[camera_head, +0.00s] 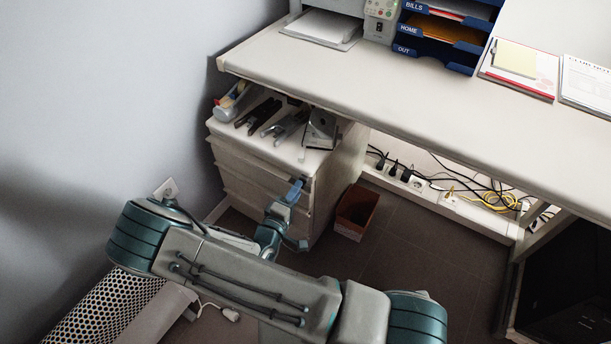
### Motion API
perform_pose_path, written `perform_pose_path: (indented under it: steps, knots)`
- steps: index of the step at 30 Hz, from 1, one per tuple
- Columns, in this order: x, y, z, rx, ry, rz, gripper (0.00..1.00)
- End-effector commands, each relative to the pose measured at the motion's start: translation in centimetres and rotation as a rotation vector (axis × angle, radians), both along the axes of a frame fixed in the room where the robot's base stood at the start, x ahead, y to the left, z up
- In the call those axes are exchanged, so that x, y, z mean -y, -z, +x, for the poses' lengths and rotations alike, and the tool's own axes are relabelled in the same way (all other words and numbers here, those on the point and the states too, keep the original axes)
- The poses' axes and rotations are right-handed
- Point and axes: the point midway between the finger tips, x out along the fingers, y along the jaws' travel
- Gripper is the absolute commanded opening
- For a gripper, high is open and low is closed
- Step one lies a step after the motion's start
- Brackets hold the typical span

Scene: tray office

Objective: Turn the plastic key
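A small blue piece (293,190), which looks like the plastic key, shows at the top front of the white drawer cabinet (262,190), beside a dark spot near the cabinet's right edge. My teal gripper (288,226) is in front of the cabinet, just below the blue piece. Its two fingers appear spread apart, with nothing clear between them. The upper finger overlaps the lower end of the blue piece in the picture. I cannot tell whether they touch. My arm hides the gripper's base and the lower left of the cabinet.
A stapler, hole punch and other tools (270,120) lie on the cabinet top under the desk (400,95) edge. A small brown bin (356,211) stands right of the cabinet. A power strip with cables (415,181) runs below the desk. A perforated basket (85,310) is at lower left.

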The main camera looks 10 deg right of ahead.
Motion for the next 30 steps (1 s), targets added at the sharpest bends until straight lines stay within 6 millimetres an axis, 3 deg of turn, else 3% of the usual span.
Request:
perform_pose_path:
  steps: [9, 18, 23, 30]
  knots:
    - [-3.9, 0.0, -6.3, -0.002, -0.004, 0.0, 0.34]
    - [-5.9, 0.1, -9.7, -0.001, -0.001, 0.0, 0.34]
    - [-6.3, -0.7, -9.1, -0.035, 0.005, 0.08, 0.34]
    - [-7.9, -4.2, -5.3, -0.194, 0.025, 0.483, 0.34]
